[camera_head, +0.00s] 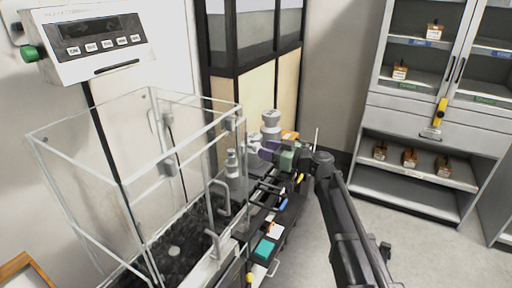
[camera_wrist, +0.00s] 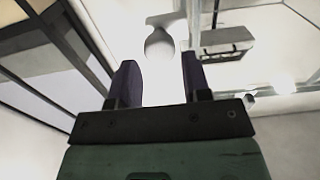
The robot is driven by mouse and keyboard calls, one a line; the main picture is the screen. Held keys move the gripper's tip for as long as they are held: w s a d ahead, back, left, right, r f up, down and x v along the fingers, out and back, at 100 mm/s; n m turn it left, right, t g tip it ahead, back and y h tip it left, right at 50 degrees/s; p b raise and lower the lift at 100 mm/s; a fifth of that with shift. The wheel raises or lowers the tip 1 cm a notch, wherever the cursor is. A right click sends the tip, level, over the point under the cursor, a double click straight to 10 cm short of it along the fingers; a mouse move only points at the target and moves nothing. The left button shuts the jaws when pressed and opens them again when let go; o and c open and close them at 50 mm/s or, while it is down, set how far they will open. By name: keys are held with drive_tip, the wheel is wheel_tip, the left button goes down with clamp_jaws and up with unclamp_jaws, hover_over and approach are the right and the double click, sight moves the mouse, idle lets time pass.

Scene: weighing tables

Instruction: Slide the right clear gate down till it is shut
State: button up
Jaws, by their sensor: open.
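The clear-walled box (camera_head: 150,98) stands at the left in the head view. Its right-hand side carries two pale bar handles, a farther one (camera_head: 219,190) and a nearer one (camera_head: 211,243). The clear gates are hard to tell from the fixed panes, so their height is unclear. My gripper (camera_head: 268,149) is right of the box, apart from both handles. In the wrist view its dark fingers (camera_wrist: 160,85) are spread, with a bright white round-topped shape (camera_wrist: 160,42) showing between them; contact cannot be told. A grey block (camera_wrist: 227,40) on clear framing shows at upper right.
A grey metal weight (camera_head: 271,121) stands just behind my gripper; another (camera_head: 232,163) shows by the box. A teal pad (camera_head: 264,249) lies on the bench's front part. A display panel (camera_head: 92,45) hangs above. A cabinet (camera_head: 425,150) with small items stands right, beyond open floor.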

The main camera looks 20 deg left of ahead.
sight(256, 147)
drive_tip(key=a, duration=0.4)
drive_tip(key=shift+w+a, duration=0.2)
drive_tip(key=shift+w, duration=0.2)
clamp_jaws()
wheel_tip(256, 147, down, 25)
drive_tip(key=b, duration=2.5)
drive_tip(key=shift+f, duration=0.2)
drive_tip(key=shift+s, duration=0.1)
unclamp_jaws()
